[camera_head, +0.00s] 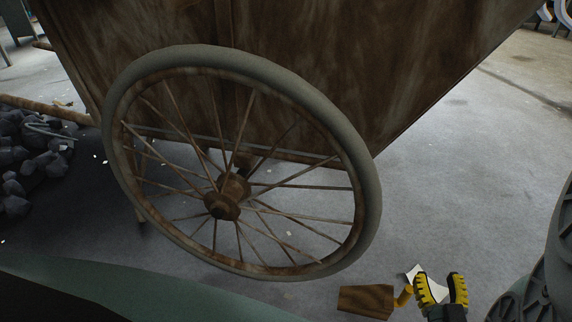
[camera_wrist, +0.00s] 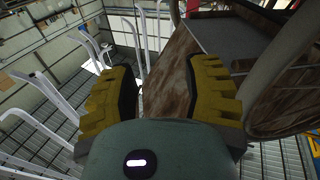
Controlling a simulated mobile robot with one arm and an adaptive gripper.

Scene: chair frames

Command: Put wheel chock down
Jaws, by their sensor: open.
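The wheel chock (camera_head: 366,301) looks like a brown wooden block and lies on the floor at the bottom of the head view, just right of the foot of the cart wheel (camera_head: 368,200). A small yellow piece (camera_head: 404,296) shows at its right end. My gripper (camera_head: 441,279) has yellow and black fingers and stands to the right of the block, with a gap between them. The fingers are apart in the wrist view (camera_wrist: 163,85) too, and brown wood shows beyond them. I see nothing held between them.
The large rusty-brown cart (camera_head: 300,70) rises behind its spoked wheel. A dark heap of lumps (camera_head: 25,160) lies at the far left. Grey floor (camera_head: 470,180) is clear to the right of the wheel.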

